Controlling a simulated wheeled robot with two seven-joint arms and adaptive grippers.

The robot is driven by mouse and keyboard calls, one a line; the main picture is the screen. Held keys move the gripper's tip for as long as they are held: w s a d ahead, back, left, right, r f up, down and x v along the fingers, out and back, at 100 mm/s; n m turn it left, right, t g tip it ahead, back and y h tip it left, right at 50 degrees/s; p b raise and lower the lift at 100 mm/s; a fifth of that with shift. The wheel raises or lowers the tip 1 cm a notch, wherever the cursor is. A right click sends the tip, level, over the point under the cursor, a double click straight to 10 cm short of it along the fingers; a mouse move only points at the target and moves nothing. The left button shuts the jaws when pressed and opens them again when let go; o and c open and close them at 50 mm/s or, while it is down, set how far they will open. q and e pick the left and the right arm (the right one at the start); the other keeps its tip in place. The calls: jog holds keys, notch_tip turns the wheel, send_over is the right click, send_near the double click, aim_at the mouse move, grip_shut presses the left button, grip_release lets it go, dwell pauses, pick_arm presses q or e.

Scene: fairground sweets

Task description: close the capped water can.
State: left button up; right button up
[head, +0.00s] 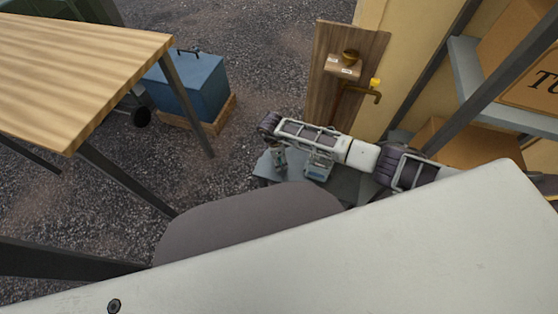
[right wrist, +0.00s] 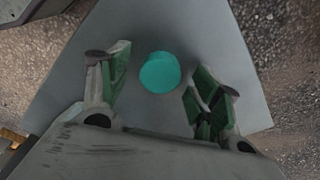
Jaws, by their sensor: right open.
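A round turquoise cap (right wrist: 160,73) shows in the right wrist view over the grey stand top, between the two fingers of my right gripper (right wrist: 161,78). The fingers are open, with a gap on both sides of the cap. In the head view my right gripper (head: 278,158) points down at the left part of the small grey stand. A clear can with pale blue water (head: 318,169) stands on the stand just right of the gripper, partly hidden under my right arm. Its top is hidden. My left gripper does not show.
The grey stand (head: 337,190) has a narrow top. A wooden board with a brass tap (head: 375,95) rises behind it. Shelves with cardboard boxes (head: 465,146) stand at the right. A wooden table (head: 85,60) is at the left, and a blue cool box (head: 195,88) sits on the gravel.

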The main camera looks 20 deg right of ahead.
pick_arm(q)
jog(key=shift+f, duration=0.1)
pick_arm(e)
jog(key=c, duration=0.9)
jog(key=shift+o, duration=0.2)
jog(key=shift+r, duration=0.1)
notch_tip(320, 180, up, 4)
jog(key=p, duration=0.3)
jog(key=shift+r+p, duration=0.25)
jog(key=shift+p, duration=0.1)
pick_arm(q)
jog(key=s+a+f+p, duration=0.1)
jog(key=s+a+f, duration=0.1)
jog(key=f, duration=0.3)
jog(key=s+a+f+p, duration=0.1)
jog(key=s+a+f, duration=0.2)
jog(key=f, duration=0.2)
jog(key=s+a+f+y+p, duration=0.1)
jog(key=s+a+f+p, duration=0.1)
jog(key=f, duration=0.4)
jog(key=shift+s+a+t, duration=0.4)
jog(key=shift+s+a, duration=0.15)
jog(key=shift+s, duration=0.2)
pick_arm(e)
jog(key=shift+r, duration=2.7)
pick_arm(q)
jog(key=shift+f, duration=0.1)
